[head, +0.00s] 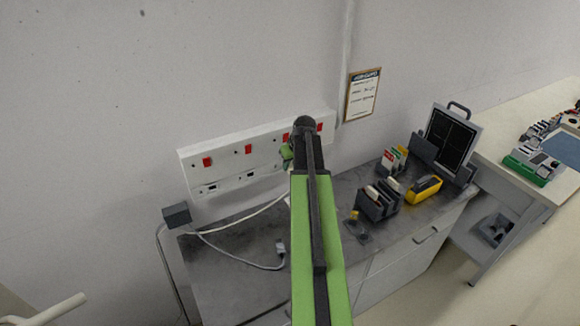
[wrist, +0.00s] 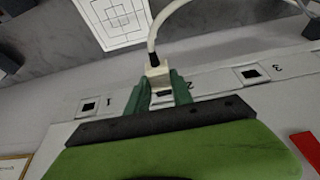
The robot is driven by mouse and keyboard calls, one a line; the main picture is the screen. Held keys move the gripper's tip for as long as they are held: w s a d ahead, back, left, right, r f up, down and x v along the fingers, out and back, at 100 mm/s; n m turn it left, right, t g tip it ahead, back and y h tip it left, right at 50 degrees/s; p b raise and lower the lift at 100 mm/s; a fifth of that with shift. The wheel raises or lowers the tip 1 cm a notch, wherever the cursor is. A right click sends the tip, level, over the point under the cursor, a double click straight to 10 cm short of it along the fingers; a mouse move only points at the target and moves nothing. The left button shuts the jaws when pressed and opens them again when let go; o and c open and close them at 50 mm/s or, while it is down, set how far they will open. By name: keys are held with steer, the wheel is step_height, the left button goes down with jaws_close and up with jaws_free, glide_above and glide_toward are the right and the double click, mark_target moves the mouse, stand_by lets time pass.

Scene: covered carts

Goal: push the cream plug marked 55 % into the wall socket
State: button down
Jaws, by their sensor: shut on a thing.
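The cream plug (wrist: 157,72) with its pale cable shows in the wrist view between the two green fingers of my gripper (wrist: 158,90), which is shut on it. Its 55 % mark cannot be read. The plug is at the outlet marked 2 (wrist: 163,94), whose dark opening partly shows; I cannot tell whether they touch. In the head view my gripper (head: 287,154) is at the white wall socket panel (head: 222,161); my arm hides the plug there. The outlets marked 1 (wrist: 89,105) and 3 (wrist: 252,74) look empty.
Red switches (head: 249,149) line the panel. A grey plug (head: 280,247) on a pale cable lies on the grey cart top (head: 222,275). A grey box (head: 176,214) is at the cart's left corner. A black holder (head: 377,204) and a yellow tool (head: 424,190) stand right of my arm.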

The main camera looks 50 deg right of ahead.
steer(key=shift+w+d, duration=0.25)
steer(key=shift+w, duration=0.5)
steer(key=c, duration=1)
jaws_free()
steer(key=shift+c, duration=0.2)
steer(key=shift+r, duration=0.1)
steer(key=p+v, duration=1.1)
steer(key=shift+r, duration=0.4)
steer(key=shift+s, duration=0.15)
